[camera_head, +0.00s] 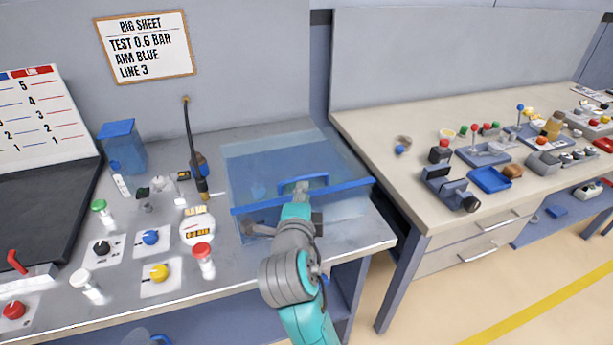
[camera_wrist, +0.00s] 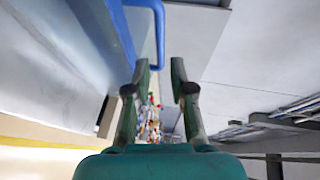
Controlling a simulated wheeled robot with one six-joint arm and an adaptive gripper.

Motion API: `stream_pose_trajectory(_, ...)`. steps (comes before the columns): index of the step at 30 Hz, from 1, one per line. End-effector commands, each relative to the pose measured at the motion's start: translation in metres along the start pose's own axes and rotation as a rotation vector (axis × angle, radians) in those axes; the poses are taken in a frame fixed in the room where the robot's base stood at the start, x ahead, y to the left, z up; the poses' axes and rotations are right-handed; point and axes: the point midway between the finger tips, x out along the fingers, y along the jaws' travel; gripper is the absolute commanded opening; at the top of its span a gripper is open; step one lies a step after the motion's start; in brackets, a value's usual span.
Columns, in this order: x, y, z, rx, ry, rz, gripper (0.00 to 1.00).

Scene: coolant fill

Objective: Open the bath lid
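The bath (camera_head: 345,225) is a clear, bluish box on the grey bench. Its see-through lid (camera_head: 250,165) lies over it, with a blue bar (camera_head: 352,186) along the front edge and a blue handle (camera_head: 303,180) near the middle. I cannot tell whether the lid is slightly raised. My gripper (camera_head: 301,200) is at the front bar, just below the handle. In the wrist view its fingers (camera_wrist: 160,68) are apart. The blue handle (camera_wrist: 157,30) runs down toward the gap between the fingertips. Contact cannot be made out, and my arm hides part of the bath's front.
Left of the bath stand a gauge (camera_head: 197,228), several knobs and capped bottles, and a hose on a post (camera_head: 190,140). A blue container (camera_head: 122,148) stands at the back left. A second bench (camera_head: 400,125) with many small parts is on the right, across a gap.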

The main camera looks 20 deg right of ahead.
Motion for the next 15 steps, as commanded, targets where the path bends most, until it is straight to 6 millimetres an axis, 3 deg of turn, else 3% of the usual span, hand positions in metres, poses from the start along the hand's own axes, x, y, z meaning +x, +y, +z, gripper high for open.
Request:
stream_pose_trajectory(6, 0.041, 0.0, -0.001, -0.002, 0.003, 0.001, 0.23)
stream_pose_trajectory(15, 0.074, 0.0, -0.001, -0.002, 0.001, -0.001, 0.23)
